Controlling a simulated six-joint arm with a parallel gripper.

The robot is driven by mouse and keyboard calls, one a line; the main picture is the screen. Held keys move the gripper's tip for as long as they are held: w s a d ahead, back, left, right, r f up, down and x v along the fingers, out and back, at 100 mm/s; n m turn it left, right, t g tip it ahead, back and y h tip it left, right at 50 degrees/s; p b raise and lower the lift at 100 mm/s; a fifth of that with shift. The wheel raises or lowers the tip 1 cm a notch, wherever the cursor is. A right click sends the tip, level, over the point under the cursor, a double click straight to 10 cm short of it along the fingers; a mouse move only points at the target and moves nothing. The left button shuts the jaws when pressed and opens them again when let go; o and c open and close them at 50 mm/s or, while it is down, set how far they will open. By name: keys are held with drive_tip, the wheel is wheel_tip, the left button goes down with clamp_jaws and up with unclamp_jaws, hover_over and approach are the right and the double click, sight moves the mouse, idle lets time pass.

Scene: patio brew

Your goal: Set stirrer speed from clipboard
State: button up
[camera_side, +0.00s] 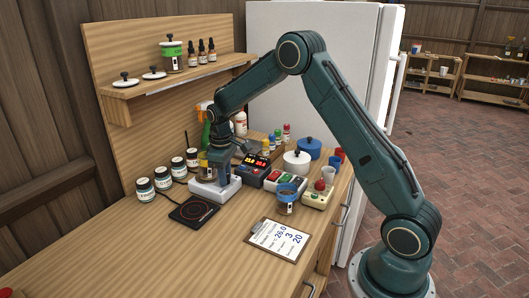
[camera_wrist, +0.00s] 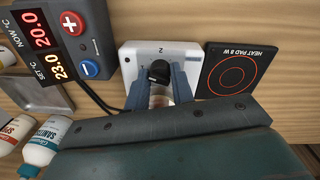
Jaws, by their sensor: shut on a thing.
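The white stirrer (camera_side: 208,190) sits on the bench beside the heat pad (camera_side: 194,210). In the wrist view the stirrer (camera_wrist: 133,58) shows a dark mark, which looks like a 2, above its black knob (camera_wrist: 159,72). My gripper (camera_wrist: 160,86) points down at the stirrer and is shut on the black knob, one blue finger on each side. A glass jar partly shows behind the fingers; its outline is mostly hidden. The clipboard (camera_side: 279,241) lies flat near the bench's front, its sheet showing 26.0, 3 and 20 in large figures.
A temperature controller (camera_side: 254,171) with red and yellow displays stands right of the stirrer, reading 20.0 and 23.0 in the wrist view. Labelled jars (camera_side: 162,178) line the left.

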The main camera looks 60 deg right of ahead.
drive_tip(key=m, duration=0.4)
drive_tip(key=shift+m, duration=0.3)
drive_tip(key=m, duration=0.5)
drive_tip(key=shift+g, duration=0.3)
drive_tip(key=o, duration=1)
drive_tip(key=shift+r, duration=0.2)
drive_tip(key=r, duration=1.3)
drive_tip(key=shift+w+a+r, duration=0.2)
drive_tip(key=shift+a+r, duration=0.05)
drive_tip(key=shift+a, duration=0.05)
